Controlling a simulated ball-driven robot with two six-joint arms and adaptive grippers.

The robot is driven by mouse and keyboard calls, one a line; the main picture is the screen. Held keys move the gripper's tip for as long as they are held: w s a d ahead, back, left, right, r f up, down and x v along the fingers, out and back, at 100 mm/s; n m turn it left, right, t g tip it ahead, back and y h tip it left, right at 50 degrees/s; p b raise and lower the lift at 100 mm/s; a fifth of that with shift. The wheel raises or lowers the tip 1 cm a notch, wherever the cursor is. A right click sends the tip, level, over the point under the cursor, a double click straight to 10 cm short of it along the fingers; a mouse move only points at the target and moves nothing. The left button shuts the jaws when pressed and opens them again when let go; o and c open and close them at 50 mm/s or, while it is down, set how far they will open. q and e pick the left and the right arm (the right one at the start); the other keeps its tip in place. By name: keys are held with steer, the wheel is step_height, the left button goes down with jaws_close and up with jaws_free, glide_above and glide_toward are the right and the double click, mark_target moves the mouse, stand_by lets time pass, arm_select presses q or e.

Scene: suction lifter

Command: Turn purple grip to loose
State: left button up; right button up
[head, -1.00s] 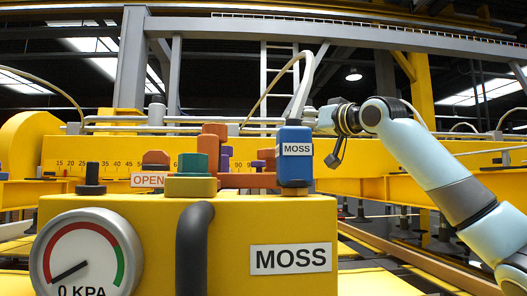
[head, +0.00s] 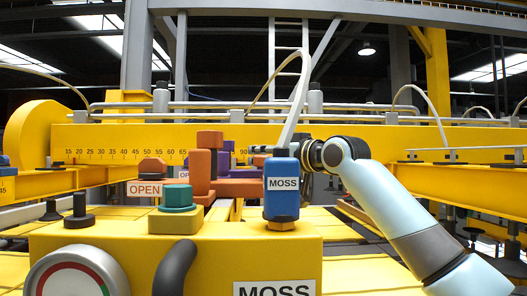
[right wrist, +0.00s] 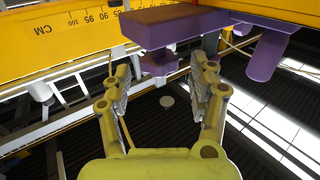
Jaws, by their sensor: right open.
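In the right wrist view a purple grip (right wrist: 158,63) hangs by a long purple block (right wrist: 190,27). My right gripper (right wrist: 163,82) is open, with its fingertips on either side of the purple grip's near end; I cannot tell whether they touch it. In the head view, purple parts (head: 238,187) show behind the orange ones, partly hidden. There my right gripper (head: 258,149) is mostly hidden behind the blue MOSS block (head: 282,190). My left gripper is not in view.
A yellow box with a gauge (head: 75,275), a dark curved handle (head: 175,268) and a green knob (head: 178,197) stands in front. Orange blocks (head: 203,170) and an OPEN label (head: 145,189) lie behind. A yellow beam with a scale (head: 110,140) crosses the back.

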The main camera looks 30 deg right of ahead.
steer(key=shift+w, duration=0.7)
steer(key=shift+w+a, duration=0.1)
steer(key=shift+w, duration=0.05)
steer(key=c, duration=1.2)
steer(key=shift+f+n+y+b, duration=0.1)
steer(key=shift+n+y+b, duration=0.5)
steer(key=shift+y+b, duration=0.3)
steer(key=n+g+y+b, duration=0.1)
steer(key=y+b, duration=0.1)
steer(key=n+g+y+b, duration=0.1)
steer(key=n+y+b, duration=0.1)
steer(key=b, duration=0.1)
steer(key=n+g+y+b, duration=0.2)
steer(key=y, duration=0.1)
steer(key=shift+w+d+f+b, duration=0.1)
steer(key=shift+w+d+b, duration=0.1)
steer(key=shift+d+b, duration=0.15)
steer(key=shift+r+n+g+y+b, duration=0.2)
steer(key=shift+n+g+y+b, duration=0.3)
steer(key=shift+n+g+y, duration=0.4)
steer(key=shift+r+n+g+y, duration=0.1)
steer(key=shift+n+g+y, duration=0.7)
steer(key=shift+g, duration=0.3)
steer(key=shift+n+g+y, duration=0.3)
steer(key=shift+g, duration=0.1)
steer(key=shift+w+n+g, duration=0.1)
steer(key=shift+n+g, duration=0.2)
steer(key=shift+g, duration=0.1)
